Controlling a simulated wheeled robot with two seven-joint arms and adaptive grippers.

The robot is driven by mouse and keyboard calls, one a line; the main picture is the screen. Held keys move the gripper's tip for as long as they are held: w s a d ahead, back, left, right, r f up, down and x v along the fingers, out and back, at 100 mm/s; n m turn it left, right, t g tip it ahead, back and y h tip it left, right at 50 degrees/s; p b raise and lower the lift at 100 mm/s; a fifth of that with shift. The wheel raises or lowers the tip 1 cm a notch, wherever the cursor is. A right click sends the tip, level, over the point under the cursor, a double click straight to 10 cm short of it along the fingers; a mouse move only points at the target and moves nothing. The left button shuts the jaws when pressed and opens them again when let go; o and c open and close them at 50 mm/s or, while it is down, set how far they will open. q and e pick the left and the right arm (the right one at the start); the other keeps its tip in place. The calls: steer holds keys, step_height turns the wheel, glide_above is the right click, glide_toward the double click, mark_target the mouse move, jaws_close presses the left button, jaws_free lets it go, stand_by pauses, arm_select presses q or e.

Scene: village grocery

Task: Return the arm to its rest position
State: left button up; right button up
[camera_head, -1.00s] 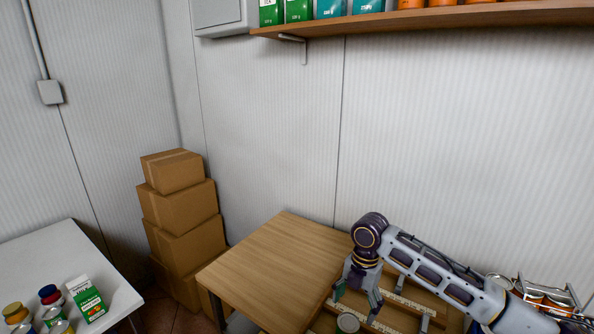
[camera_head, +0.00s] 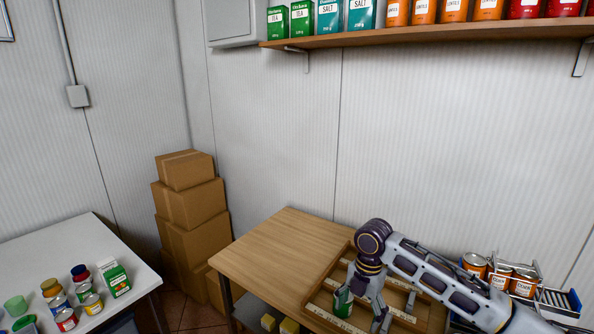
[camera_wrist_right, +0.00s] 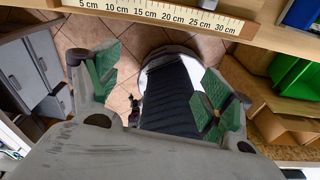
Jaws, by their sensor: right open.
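My right gripper (camera_head: 361,312) hangs pointing down over the wooden tray at the front of the table, its arm coming in from the right. The right wrist view shows its two green-padded fingers (camera_wrist_right: 160,85) spread wide with nothing between them; tiled floor and a dark part of my own body lie beyond. A small greenish shape shows at the left finger in the head view; I cannot tell whether it is a can or the finger pad. My left arm and gripper are not in view.
The wooden table (camera_head: 270,248) is bare at left; its wooden tray (camera_head: 326,284) lies under my arm. Orange-labelled cans (camera_head: 474,264) stand in racks at right. Stacked cartons (camera_head: 190,210) stand by the wall. A white table (camera_head: 60,250) holds cans and a green carton. A stocked shelf (camera_head: 420,39) hangs above.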

steer(key=s+a+f+m+t+y, duration=0.2)
steer(key=s+a+f+m+y, duration=0.1)
steer(key=s+a+f+m, duration=0.65)
steer(key=s+d+f+m+t+h, duration=0.2)
steer(key=s+d+f+m+h, duration=0.15)
steer(key=s+d+m, duration=1.1)
step_height(320, 180, down, 33)
steer(key=s+d+m+g, duration=0.1)
steer(key=s+m, duration=0.1)
steer(key=s+d+f, duration=0.2)
steer(key=s+f, duration=0.7)
steer(key=s, duration=0.1)
steer(key=s+d+f+g, duration=0.1)
steer(key=s+d+f, duration=0.1)
steer(key=s+f, duration=0.8)
steer(key=shift+s+d+n, duration=0.15)
steer(key=shift+s+n, duration=0.15)
steer(key=shift+s, duration=0.45)
stand_by(0.4)
